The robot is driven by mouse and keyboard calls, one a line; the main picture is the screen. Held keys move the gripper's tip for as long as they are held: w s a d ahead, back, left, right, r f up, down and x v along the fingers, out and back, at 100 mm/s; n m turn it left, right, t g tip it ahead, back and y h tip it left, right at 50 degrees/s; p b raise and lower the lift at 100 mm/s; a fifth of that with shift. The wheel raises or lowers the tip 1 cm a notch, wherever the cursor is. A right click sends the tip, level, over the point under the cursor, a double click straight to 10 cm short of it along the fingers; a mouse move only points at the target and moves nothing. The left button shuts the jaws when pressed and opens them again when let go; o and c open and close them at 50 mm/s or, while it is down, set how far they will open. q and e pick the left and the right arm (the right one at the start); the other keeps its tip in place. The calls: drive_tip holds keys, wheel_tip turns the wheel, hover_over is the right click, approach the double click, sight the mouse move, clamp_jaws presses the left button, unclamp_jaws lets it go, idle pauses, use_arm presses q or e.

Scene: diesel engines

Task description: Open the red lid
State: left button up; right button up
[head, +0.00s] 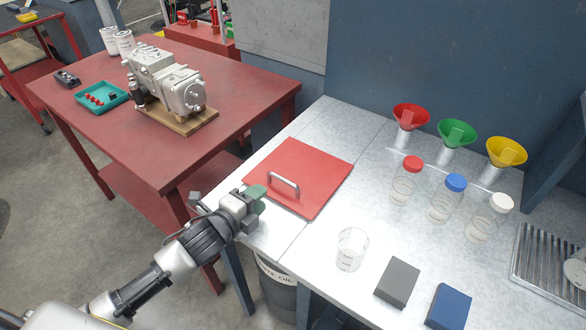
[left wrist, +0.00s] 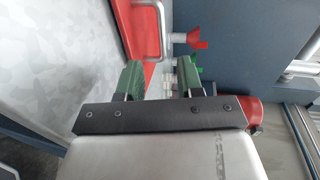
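The red lid (head: 312,168) is a flat square panel lying shut on the grey metal bench, with a silver bar handle (head: 283,184) near its front left edge. In the left wrist view the handle (left wrist: 148,32) shows beyond the fingertips, with a strip of the red lid (left wrist: 138,47) behind it. My left gripper (head: 260,199) is just left of the handle, near the lid's front left edge. Its green fingers are apart in the left wrist view (left wrist: 160,72), with nothing between them. My right gripper is in neither view.
A glass beaker (head: 352,249), a grey block (head: 397,282) and a blue block (head: 448,307) stand right of the lid. Capped bottles (head: 446,199) and coloured funnels (head: 457,134) are farther back. A red table (head: 110,150) with an engine part (head: 162,82) is at left.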

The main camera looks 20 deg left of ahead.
sight(281, 180)
use_arm(q)
drive_tip(key=shift+w+d, duration=0.1)
drive_tip(key=shift+w, duration=0.3)
drive_tip(key=shift+w+d, duration=0.15)
drive_tip(key=shift+w, duration=0.15)
drive_tip(key=x, duration=0.3)
drive_tip(key=shift+r+p, duration=0.1)
drive_tip(key=shift+p, duration=0.2)
drive_tip(key=x, duration=0.4)
drive_tip(key=shift+w, duration=0.1)
drive_tip(key=shift+w+d+f, duration=0.2)
drive_tip(key=shift+w, duration=0.3)
drive_tip(key=shift+w+f, duration=0.1)
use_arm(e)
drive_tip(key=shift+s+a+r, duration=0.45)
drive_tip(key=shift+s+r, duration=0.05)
use_arm(q)
drive_tip(key=shift+c, duration=0.2)
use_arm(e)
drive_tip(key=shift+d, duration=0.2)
use_arm(q)
clamp_jaws()
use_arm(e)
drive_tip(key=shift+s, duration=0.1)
